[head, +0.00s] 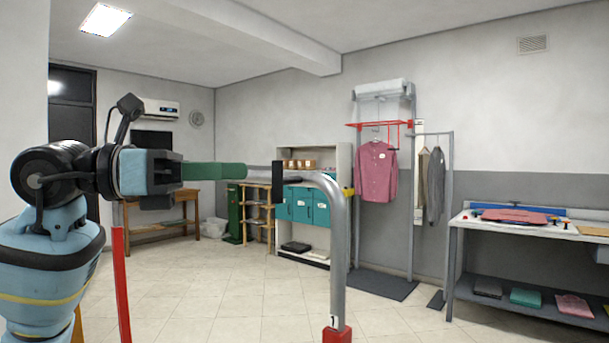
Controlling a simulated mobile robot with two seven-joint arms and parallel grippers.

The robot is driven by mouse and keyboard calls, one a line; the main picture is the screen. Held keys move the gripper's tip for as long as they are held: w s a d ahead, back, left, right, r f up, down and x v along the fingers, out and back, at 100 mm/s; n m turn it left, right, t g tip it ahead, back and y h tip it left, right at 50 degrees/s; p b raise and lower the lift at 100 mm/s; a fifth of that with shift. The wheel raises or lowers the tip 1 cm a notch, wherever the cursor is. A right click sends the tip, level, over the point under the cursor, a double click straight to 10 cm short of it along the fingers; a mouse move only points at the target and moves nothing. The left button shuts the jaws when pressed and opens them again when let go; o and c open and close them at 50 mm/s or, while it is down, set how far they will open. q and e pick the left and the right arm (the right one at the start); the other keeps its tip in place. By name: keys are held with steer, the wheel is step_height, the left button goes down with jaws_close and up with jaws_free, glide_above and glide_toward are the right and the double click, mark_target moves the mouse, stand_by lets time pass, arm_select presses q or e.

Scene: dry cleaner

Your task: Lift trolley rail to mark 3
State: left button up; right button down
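The trolley rail (341,240) is a grey tube. It runs level across the middle of the head view and bends down on the right into a red socket (337,334) marked "1". A green sleeve (215,171) covers its level part on the left. My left gripper (170,172) is at the left end of this sleeve, its fingers overlapping it in the view. Whether they are closed on it is not clear. A red post (121,285) stands lower left; the rail's left side is hidden by my arm. My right gripper is not in view.
A work table (463,222) with folded garments stands at the right. A garment stand with a pink shirt (378,172) and a shelf unit (343,160) with teal bins (303,205) are along the back wall. The tiled floor between is clear.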

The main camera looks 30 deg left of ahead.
mark_target(278, 177)
arm_select(q)
steer(key=shift+t+y, duration=0.3)
steer(key=shift+y, duration=0.1)
steer(key=shift+r+p+x, duration=0.25)
steer(key=shift+p+x, duration=0.1)
steer(key=shift+x, duration=1.4)
steer(key=shift+r+p+x, duration=0.2)
steer(key=shift+p+x, duration=0.15)
steer(key=shift+x, duration=1.45)
steer(key=shift+a, duration=0.1)
steer(key=shift+c, duration=0.4)
jaws_close()
